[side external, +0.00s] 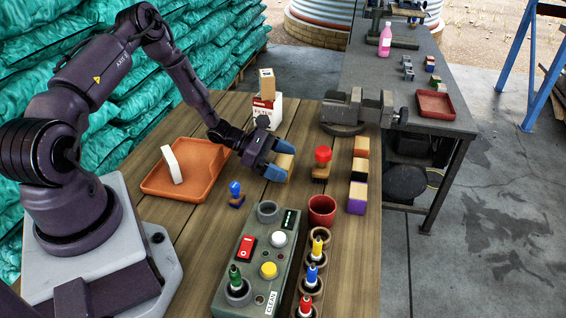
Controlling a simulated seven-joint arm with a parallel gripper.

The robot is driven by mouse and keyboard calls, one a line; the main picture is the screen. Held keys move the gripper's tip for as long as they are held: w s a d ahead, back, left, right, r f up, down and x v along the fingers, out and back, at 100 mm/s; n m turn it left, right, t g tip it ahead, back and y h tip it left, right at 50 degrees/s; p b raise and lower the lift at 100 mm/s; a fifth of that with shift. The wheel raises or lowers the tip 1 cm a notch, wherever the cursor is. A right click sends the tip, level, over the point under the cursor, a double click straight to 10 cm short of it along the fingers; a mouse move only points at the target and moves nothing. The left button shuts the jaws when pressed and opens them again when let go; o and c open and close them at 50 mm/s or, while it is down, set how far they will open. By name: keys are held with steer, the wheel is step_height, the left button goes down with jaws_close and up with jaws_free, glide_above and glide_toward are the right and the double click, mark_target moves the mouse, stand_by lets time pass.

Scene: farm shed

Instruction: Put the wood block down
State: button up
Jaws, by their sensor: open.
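My gripper (279,160) is low over the middle of the wooden table, with its two blue fingers apart. A yellowish wood block (284,165) is between or just behind the fingers, partly hidden by them. I cannot tell whether it touches the fingers or rests fully on the table. Another wood-coloured block (267,84) stands on top of a white and red box (266,112) behind the gripper.
A red-knobbed stamp (322,163) and a row of coloured blocks (360,167) stand right of the gripper. A blue-knobbed stamp (236,194), control box (251,272) and red cup (322,210) are nearer. An orange tray (205,183) is left; a vise (352,109) is behind.

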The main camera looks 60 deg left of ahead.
mark_target(281, 161)
steer(key=v, duration=0.5)
steer(key=shift+a, duration=0.15)
steer(key=s+d+r+m+g+y, duration=0.1)
steer(key=s+d+r+m+g, duration=0.1)
steer(key=d+r+m, duration=0.4)
steer(key=s+d+r+m+g+y, duration=0.1)
steer(key=s+d+r+m+g, duration=0.2)
steer(key=r, duration=0.5)
steer(key=s+d+r+m+g+y, duration=0.1)
steer(key=s+d+r+m+g, duration=0.1)
steer(key=r+m, duration=0.45)
steer(key=s+d+r+m+t+y, duration=0.2)
steer(key=s+r+m+y, duration=0.4)
steer(key=s+r+m, duration=0.4)
steer(key=shift+s+d+r+m+t+y, duration=0.4)
steer(key=shift+s+m, duration=0.35)
steer(key=shift+s, duration=0.45)
